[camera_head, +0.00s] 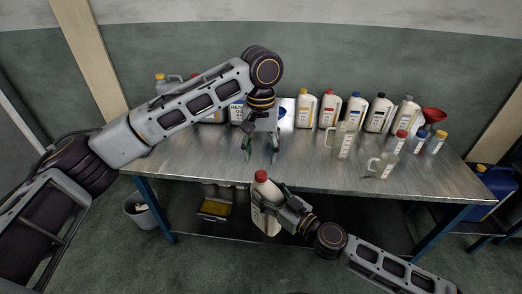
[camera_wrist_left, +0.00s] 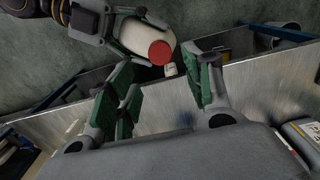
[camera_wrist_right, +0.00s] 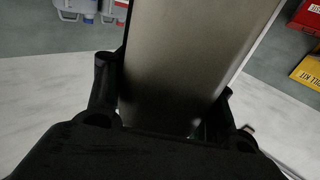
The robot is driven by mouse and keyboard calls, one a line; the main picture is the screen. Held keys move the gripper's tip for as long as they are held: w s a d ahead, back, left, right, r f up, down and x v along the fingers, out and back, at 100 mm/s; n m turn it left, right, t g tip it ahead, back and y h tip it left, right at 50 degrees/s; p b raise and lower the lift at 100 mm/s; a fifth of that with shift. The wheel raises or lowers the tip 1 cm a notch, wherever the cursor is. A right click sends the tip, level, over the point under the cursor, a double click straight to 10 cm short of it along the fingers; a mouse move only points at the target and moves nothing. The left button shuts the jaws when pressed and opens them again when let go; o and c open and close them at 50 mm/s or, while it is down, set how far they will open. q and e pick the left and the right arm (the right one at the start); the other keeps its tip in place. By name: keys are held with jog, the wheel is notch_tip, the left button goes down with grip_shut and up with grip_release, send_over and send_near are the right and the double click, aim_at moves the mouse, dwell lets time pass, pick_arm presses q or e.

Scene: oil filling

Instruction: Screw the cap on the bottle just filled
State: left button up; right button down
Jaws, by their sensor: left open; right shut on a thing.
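A white bottle (camera_head: 263,221) with a red cap (camera_head: 261,176) on its top stands out in front of the table's front edge. My right gripper (camera_head: 277,203) is shut around its body. In the left wrist view the bottle (camera_wrist_left: 138,38) and its red cap (camera_wrist_left: 160,53) show at the top, tilted in the picture. The bottle body (camera_wrist_right: 190,60) fills the middle of the right wrist view between dark fingers. My left gripper (camera_head: 261,155) is open and empty over the table, behind and above the cap, apart from it. How tight the cap is cannot be told.
The metal table (camera_head: 205,168) is bare at its front middle. Several bottles line its back, and a clear jug (camera_head: 344,141), a smaller jug (camera_head: 383,165), small bottles and a red funnel (camera_head: 433,115) stand at the right. A bucket (camera_head: 142,214) is on the floor.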

aim_at(261, 174)
pick_arm(q)
jog(key=shift+f, duration=0.15)
jog(key=shift+f, duration=3.85)
jog(key=shift+c, duration=0.3)
jog(key=c, duration=1.1)
jog(key=shift+o, duration=0.2)
